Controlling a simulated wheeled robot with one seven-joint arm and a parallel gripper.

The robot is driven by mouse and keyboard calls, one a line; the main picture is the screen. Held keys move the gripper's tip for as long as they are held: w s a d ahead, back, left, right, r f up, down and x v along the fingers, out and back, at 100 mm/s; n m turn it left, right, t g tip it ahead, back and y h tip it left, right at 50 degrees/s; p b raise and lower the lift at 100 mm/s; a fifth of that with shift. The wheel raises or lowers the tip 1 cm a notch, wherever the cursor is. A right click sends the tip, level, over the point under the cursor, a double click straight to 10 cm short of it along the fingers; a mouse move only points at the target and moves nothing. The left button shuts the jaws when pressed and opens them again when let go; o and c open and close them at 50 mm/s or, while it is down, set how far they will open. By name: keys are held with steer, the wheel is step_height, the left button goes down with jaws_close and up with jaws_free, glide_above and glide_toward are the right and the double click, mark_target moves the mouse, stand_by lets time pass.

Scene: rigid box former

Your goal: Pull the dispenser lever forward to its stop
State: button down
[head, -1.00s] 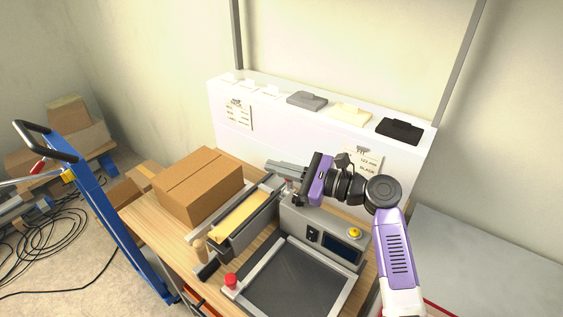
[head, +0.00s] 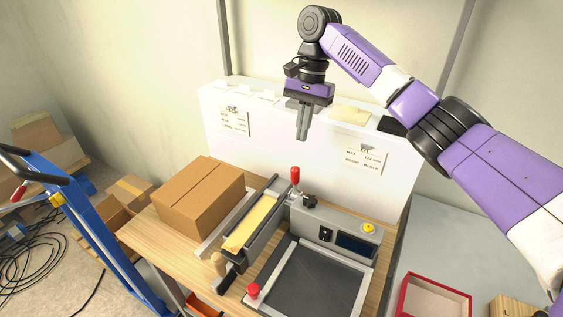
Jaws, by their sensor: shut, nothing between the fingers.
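The dispenser (head: 266,205) is a long grey trough on the wooden bench, with a strip of yellow material (head: 250,222) in it. A lever with a red grip (head: 295,176) stands roughly upright at its far right end. I take this for the dispenser lever. My gripper (head: 301,138) is above the lever in the picture, fingers pointing down, shut and empty. A clear gap shows between the fingertips and the red grip.
A closed cardboard box (head: 201,196) stands left of the dispenser. A grey control unit (head: 335,233) and a framed dark plate (head: 311,281) with a red knob (head: 253,290) are to the right. A white shelf block (head: 290,130) stands behind. A blue trolley (head: 95,225) is at left.

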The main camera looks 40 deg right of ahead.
mark_target(295, 182)
step_height(295, 182, down, 10)
steer(key=shift+s+a+r+p, duration=0.25)
steer(key=shift+s+a+p, duration=0.1)
steer(key=shift+s+a, duration=0.1)
stand_by(0.4)
